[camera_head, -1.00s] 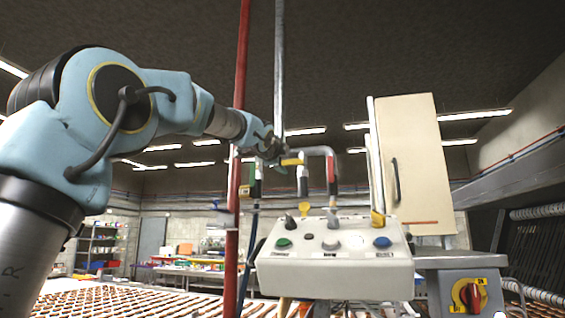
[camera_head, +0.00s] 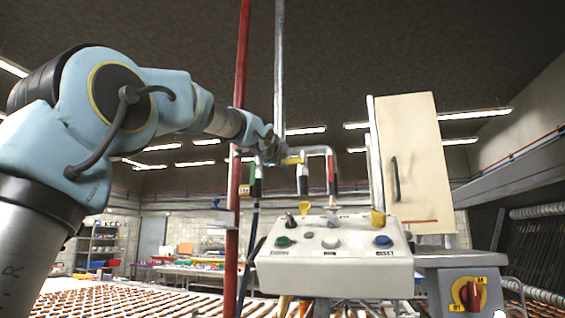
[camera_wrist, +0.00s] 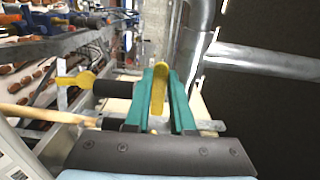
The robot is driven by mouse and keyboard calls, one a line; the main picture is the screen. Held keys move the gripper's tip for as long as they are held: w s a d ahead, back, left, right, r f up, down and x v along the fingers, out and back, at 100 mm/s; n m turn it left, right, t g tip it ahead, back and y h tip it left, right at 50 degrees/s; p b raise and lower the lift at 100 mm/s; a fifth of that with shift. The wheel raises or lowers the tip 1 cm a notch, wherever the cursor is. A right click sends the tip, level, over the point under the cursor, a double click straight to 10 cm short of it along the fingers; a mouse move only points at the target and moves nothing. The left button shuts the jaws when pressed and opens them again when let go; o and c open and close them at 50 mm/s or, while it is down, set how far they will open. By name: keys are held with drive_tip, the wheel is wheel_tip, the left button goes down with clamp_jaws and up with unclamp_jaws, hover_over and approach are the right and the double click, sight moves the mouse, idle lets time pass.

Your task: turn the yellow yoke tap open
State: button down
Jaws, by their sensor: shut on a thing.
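The yellow tap handle (camera_head: 292,161) sits on the silver pipework above the control box in the head view. In the wrist view the yellow handle (camera_wrist: 158,90) stands lengthwise between two green fingers. My gripper (camera_wrist: 160,95) is shut on it. In the head view my gripper (camera_head: 277,158) reaches the handle from the left, and its fingers are too small to make out clearly. The tap's body is partly hidden behind the gripper.
A white control box (camera_head: 335,272) with several buttons stands below the pipes. A red vertical pipe (camera_head: 238,120) runs close to my gripper. A cream cabinet door (camera_head: 412,160) stands to the right. Silver pipes (camera_wrist: 260,62) lie close in the wrist view.

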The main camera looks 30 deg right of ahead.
sight(302, 178)
drive_tip(key=s+d+f+n+b, duration=0.1)
drive_tip(key=n+b, duration=0.2)
drive_tip(key=n, duration=0.2)
drive_tip(key=s+d+f+n+b, duration=0.1)
drive_tip(key=f+n+b, duration=0.1)
drive_tip(key=n+b, duration=0.2)
drive_tip(key=s+d+f+n+b, duration=0.1)
drive_tip(key=f+n+b, duration=0.1)
drive_tip(key=n, duration=0.5)
drive_tip(key=shift+d+b, duration=0.1)
drive_tip(key=shift+b, duration=0.7)
drive_tip(key=shift+s+d+n, duration=0.2)
drive_tip(key=shift+d+n, duration=0.05)
drive_tip(key=shift+n, duration=0.65)
drive_tip(key=c, duration=0.8)
unclamp_jaws()
drive_tip(key=shift+o, duration=0.2)
drive_tip(key=shift+r, duration=0.1)
